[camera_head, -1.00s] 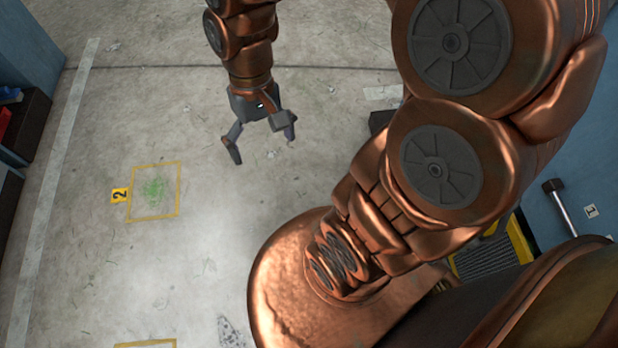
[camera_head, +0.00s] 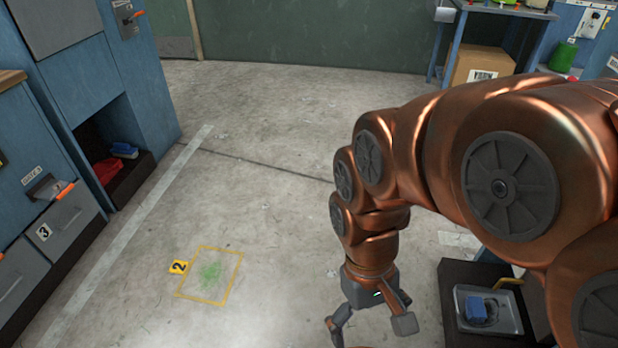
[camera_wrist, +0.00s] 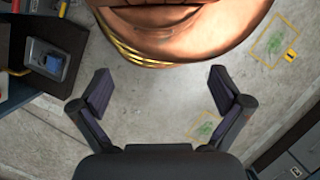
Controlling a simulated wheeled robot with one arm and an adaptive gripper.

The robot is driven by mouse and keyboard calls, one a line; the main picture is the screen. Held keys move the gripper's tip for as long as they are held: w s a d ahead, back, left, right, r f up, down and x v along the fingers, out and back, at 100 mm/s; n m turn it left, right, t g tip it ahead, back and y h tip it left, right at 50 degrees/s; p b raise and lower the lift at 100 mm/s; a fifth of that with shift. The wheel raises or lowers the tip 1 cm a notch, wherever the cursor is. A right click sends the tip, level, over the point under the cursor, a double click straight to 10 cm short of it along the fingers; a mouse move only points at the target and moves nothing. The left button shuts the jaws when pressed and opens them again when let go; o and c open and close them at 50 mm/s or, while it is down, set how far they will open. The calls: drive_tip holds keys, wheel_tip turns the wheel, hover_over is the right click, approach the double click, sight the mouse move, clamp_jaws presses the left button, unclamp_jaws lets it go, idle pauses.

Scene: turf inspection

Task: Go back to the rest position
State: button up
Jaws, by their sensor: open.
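My gripper (camera_head: 370,328) hangs at the lower middle of the head view, pointing down over the concrete floor. Its two fingers are spread apart and nothing is between them. In the wrist view my gripper (camera_wrist: 160,98) also shows open and empty, with my copper-coloured base beyond the fingers. A green patch (camera_head: 211,275) lies on the floor inside a yellow taped square, to the left of my gripper, beside a yellow marker (camera_head: 179,267) with the number 2.
A tray (camera_head: 512,324) with a blue item stands on a dark surface at right. Blue cabinets (camera_head: 75,75) line the left side. A workbench (camera_head: 500,12) with a cardboard box (camera_head: 480,66) below stands at back right. The floor between is mostly clear.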

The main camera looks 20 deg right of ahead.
wheel_tip(320, 180, up, 33)
drive_tip(key=w+t+p, duration=0.1)
drive_tip(key=t+p, duration=0.1)
drive_tip(key=p, duration=2.8)
drive_tip(key=shift+w+d, duration=0.15)
drive_tip(key=shift+w, duration=0.1)
